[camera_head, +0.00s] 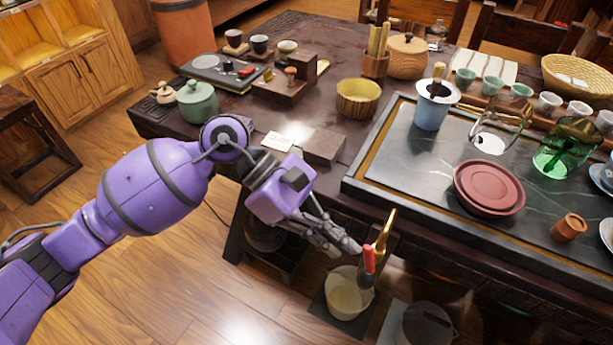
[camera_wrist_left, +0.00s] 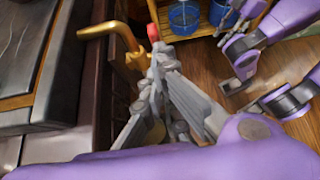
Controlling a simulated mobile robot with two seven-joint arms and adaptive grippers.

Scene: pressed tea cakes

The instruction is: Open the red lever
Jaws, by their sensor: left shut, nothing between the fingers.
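The red lever (camera_head: 369,259) sits on a brass tap (camera_head: 385,236) at the front edge of the tea table, above a pale bucket. My left gripper (camera_head: 345,249) is just left of the lever in the head view, with its fingers shut and empty. In the left wrist view, the red lever (camera_wrist_left: 153,32) shows just beyond the shut fingertips (camera_wrist_left: 160,58), beside the bent brass pipe (camera_wrist_left: 105,29). The fingers look very close to the lever; I cannot tell if they touch.
The pale bucket (camera_head: 348,294) stands on the floor below the tap. The dark table (camera_head: 330,206) is close behind my left gripper. A slate tea tray (camera_head: 400,168) with a red round tea plate (camera_head: 489,187) lies on top. Open wooden floor (camera_head: 180,300) is at the front left.

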